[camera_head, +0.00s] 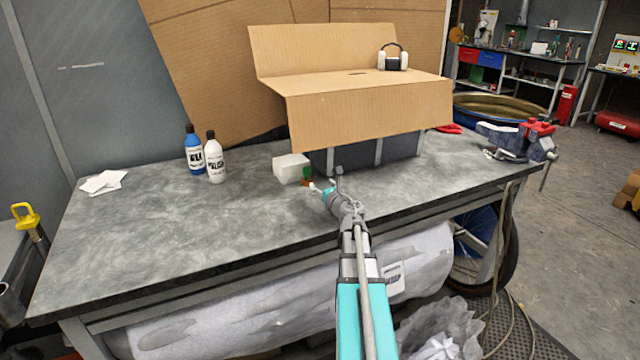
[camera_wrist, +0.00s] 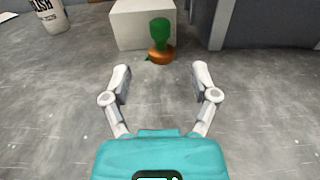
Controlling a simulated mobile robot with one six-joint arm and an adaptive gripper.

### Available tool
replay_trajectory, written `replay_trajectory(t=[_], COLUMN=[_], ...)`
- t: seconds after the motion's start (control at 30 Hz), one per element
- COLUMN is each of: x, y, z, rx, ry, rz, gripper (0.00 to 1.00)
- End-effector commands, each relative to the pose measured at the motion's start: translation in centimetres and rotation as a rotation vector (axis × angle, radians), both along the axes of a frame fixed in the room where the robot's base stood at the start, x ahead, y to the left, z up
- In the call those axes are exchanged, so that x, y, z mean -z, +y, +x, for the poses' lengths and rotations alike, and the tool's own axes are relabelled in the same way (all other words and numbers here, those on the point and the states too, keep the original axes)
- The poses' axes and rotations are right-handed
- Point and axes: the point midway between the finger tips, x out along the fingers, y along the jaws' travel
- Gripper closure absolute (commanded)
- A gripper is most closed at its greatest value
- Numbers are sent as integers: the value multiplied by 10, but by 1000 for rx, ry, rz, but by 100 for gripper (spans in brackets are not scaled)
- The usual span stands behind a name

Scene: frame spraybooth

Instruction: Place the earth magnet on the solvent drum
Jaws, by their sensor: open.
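A small object with a green top and an orange-brown base (camera_wrist: 161,50), which I take to be the earth magnet, stands upright on the grey workbench. In the head view it (camera_head: 307,174) is small and partly hard to make out beside a white block. My gripper (camera_wrist: 161,78) is open and empty, with its two fingers apart just on the near side of the magnet and not around it. In the head view my gripper (camera_head: 332,184) is low over the bench. A large round blue drum with a brownish top (camera_head: 500,108) behind the bench may be the solvent drum.
The white block (camera_head: 288,169) stands right behind the magnet. A dark grey box (camera_head: 400,147) under cardboard (camera_head: 370,102) is close on the right. Two bottles (camera_head: 214,160) stand to the left. A vise (camera_head: 520,138) is at the right end. The bench's front left is clear.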

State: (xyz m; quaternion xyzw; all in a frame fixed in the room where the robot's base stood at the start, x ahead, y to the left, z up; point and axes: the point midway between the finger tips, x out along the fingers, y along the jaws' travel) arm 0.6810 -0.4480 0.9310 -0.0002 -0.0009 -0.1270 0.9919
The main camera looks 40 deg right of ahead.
Motion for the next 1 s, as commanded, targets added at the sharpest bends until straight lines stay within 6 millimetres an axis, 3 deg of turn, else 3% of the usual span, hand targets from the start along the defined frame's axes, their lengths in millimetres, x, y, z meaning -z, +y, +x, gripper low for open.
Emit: replay_trajectory(t=[0.43,0.47,0.53,0.63,1.0], x=[0,0,0,0,2], y=[0,0,0,1,8], z=[0,0,1,3,33], rx=[0,0,1,9,177], ry=[0,0,0,0,-3], rz=[0,0,0,1,11], gripper=[24,26,39,39,39])
